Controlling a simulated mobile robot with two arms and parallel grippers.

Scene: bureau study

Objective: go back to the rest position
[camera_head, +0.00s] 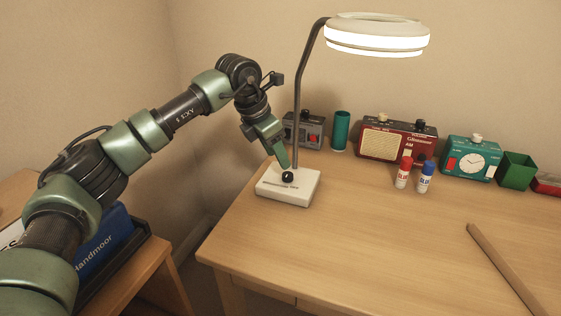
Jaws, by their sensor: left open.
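My left arm reaches in from the left across the gap to the desk. My left gripper (282,160) points down over the white base of the desk lamp (303,191), with its fingertips close above the dark knob (288,177) on it. The jaws are open, and nothing shows between them. I cannot tell whether a finger touches the knob. The lamp's ring head (376,40) is lit, on a dark curved stem just right of the gripper. My right gripper is not in view.
Along the wall stand a grey device (308,130), a green cylinder (340,130), a red radio (392,143), a teal clock (470,160) and a green box (516,170). Two glue sticks (403,172) stand before the radio. A wooden strip (502,268) lies at right. The desk's front middle is clear.

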